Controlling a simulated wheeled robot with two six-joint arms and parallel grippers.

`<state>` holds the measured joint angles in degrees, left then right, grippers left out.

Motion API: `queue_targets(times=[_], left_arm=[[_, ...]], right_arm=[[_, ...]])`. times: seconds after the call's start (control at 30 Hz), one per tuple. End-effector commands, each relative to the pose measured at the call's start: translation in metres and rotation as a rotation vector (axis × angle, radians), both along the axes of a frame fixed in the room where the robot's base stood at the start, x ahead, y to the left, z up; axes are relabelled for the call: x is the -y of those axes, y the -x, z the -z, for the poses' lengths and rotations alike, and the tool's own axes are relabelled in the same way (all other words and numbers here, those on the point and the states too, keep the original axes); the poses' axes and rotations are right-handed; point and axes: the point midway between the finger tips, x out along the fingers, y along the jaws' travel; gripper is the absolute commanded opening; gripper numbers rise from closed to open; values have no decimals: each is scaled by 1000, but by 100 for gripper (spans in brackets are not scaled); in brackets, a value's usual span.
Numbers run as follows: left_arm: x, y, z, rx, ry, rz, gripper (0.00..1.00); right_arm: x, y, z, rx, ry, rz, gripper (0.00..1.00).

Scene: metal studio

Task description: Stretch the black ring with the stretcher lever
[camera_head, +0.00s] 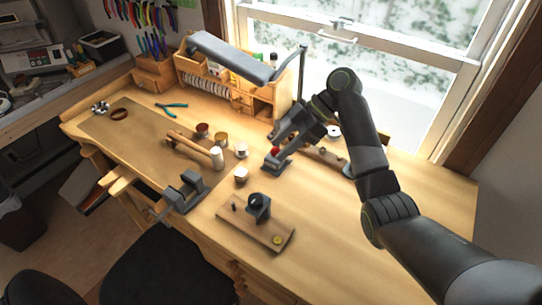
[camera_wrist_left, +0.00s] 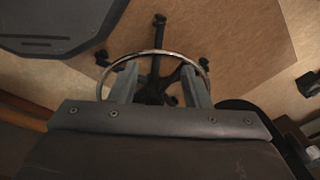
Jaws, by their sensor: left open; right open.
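My right gripper (camera_head: 271,151) is open over the bench, with a small red knob (camera_head: 275,150) between or just behind its fingers. I cannot tell whether they touch it. A wooden board (camera_head: 234,222) with a dark upright post (camera_head: 258,207) and a brass disc lies near the front edge. I cannot tell whether it is the stretcher, or whether a black ring sits on the post. A dark brown ring-like item (camera_head: 119,114) lies at the far left. My left gripper (camera_wrist_left: 163,80) is open and empty above the floor in the left wrist view; the head view does not show it.
A small vise (camera_head: 185,192) sits at the front edge. A lamp (camera_head: 235,58) overhangs a wooden organizer at the back. The right bench top (camera_head: 340,225) is clear. A chair base (camera_wrist_left: 157,75) is below my left gripper.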

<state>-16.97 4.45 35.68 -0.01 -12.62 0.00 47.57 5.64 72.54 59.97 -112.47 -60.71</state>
Motion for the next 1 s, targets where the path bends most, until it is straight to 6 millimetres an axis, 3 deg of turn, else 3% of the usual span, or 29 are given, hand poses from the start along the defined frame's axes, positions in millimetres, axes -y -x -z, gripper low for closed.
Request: queue_targets(times=[0.3, 0.67, 1.0], left_arm=[[-1, 3, -14, -3, -2, 0, 43], [-2, 4, -13, -6, -2, -1, 43], [-2, 5, -13, -7, -2, -1, 43]], right_arm=[[-29, 8, 29, -2, 0, 1, 44], [-32, 9, 33, 0, 1, 0, 44], [-31, 9, 32, 0, 1, 0, 0]])
